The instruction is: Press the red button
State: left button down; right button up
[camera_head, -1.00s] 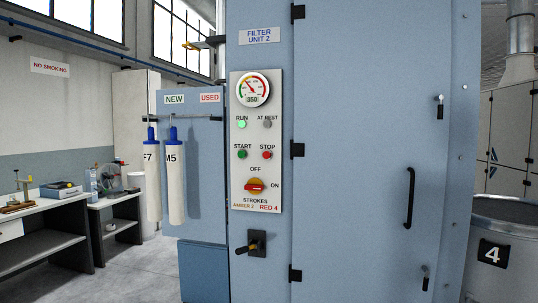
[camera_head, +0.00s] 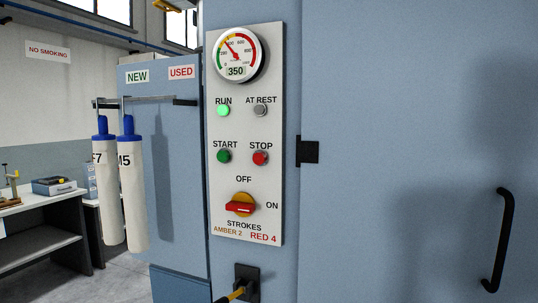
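The red button (camera_head: 260,158) is a small round button under the label STOP on a light grey control panel (camera_head: 232,190). A green button (camera_head: 224,156) labelled START is to its left. The panel is on the front of a blue filter cabinet. Nothing covers the red button. Neither of my grippers shows in the head view.
Above the buttons are a lit green RUN lamp (camera_head: 223,110), a grey AT REST lamp (camera_head: 260,110) and a gauge (camera_head: 236,53) reading 350. Below is a red and yellow rotary switch (camera_head: 240,205). A black door handle (camera_head: 498,240) is at right; filter tubes (camera_head: 132,195) hang at left.

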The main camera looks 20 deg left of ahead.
aim_at(259, 158)
jog(key=i+l, duration=0.1)
jog(key=i, duration=0.8)
